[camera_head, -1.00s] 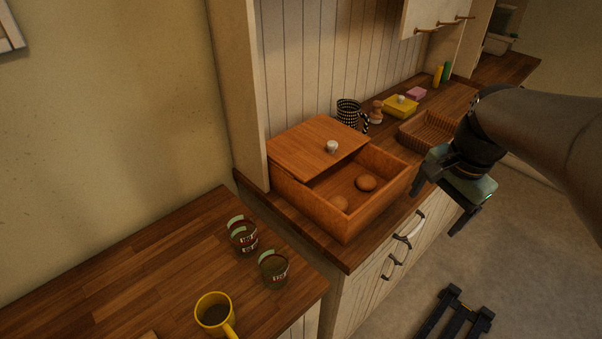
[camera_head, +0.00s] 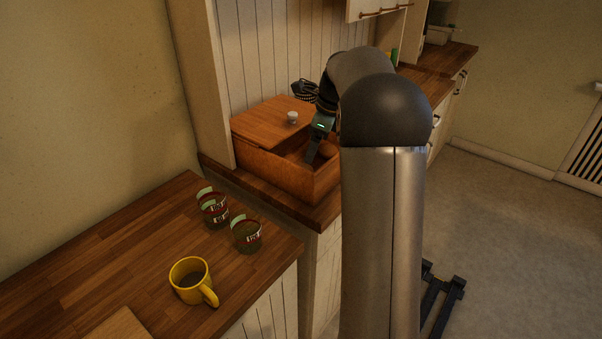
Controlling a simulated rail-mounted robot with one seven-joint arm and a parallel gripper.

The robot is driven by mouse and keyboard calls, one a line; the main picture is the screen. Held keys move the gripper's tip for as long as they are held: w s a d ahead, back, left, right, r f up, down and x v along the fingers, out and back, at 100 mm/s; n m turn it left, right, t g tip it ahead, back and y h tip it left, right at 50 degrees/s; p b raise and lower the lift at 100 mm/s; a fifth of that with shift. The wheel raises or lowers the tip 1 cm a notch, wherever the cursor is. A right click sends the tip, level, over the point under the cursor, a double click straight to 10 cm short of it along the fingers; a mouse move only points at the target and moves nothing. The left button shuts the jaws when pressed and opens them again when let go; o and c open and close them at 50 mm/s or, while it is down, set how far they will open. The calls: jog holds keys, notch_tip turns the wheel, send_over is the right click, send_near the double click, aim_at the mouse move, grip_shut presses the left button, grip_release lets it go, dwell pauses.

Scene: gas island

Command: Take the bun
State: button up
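The wooden bread box (camera_head: 272,176) stands on the counter with its lid (camera_head: 268,126) slid partly back, so its right part is open. A round brown bun (camera_head: 327,151) shows inside, partly hidden by my arm. My gripper (camera_head: 312,154) reaches down into the opening, just left of this bun. One dark finger is clear; the other is not clearly visible, so I cannot tell whether the gripper is open or shut or whether it touches a bun. The second bun is not visible now.
A yellow mug (camera_head: 190,281) and two green-brown cups (camera_head: 213,208) (camera_head: 247,235) stand on the near counter (camera_head: 110,255). A dark checked mug (camera_head: 304,92) is behind the box. My arm hides the counter right of the box.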

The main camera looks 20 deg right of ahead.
aim_at(305, 166)
jog(key=x, duration=0.3)
jog(key=shift+w+a+f, duration=0.1)
jog(key=shift+a+f, duration=0.05)
jog(key=shift+f, duration=0.2)
jog(key=x, duration=0.5)
jog(key=shift+w, duration=0.3)
jog(key=shift+r, duration=0.1)
jog(key=c, duration=1.1)
